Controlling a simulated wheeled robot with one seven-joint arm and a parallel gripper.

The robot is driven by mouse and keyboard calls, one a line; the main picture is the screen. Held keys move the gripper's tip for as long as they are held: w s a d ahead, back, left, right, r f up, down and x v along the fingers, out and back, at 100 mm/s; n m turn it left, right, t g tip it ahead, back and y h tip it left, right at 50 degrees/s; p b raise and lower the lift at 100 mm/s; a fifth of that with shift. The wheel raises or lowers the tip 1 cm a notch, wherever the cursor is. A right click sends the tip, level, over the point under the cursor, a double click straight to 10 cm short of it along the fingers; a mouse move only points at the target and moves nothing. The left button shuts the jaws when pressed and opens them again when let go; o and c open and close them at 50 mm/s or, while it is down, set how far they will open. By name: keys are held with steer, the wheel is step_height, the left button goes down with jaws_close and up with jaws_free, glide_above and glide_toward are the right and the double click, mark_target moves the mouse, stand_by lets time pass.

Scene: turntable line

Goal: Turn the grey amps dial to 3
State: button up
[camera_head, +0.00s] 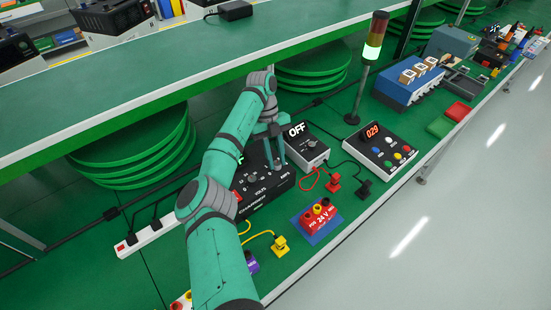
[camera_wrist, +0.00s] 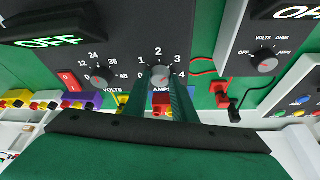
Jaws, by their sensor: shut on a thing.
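The grey amps dial (camera_wrist: 160,73) is on the front of a black power supply (camera_head: 262,198), with a printed scale of 0 to 4 around it. My gripper (camera_wrist: 162,84) has a finger on each side of the dial and is shut on it. In the head view my gripper (camera_head: 276,160) reaches down to the right end of the supply's panel, and the arm hides the dial there. A small reddish pointer mark shows on the dial's right side, towards the 3 to 4 side, but its exact reading is hard to tell. The supply's display reads OFF.
The volts dial (camera_wrist: 101,76) and red switch (camera_wrist: 69,82) are left of the amps dial. A grey meter (camera_head: 305,147) with its own dial stands close on the right. Yellow and red leads and a red 24 V block (camera_head: 318,215) lie in front. A green shelf (camera_head: 200,70) runs above.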

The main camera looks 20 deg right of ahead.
stand_by(0.4)
steer(key=o, duration=1)
steer(key=v, duration=1)
steer(key=shift+w+d+r, duration=0.1)
steer(key=shift+r, duration=0.25)
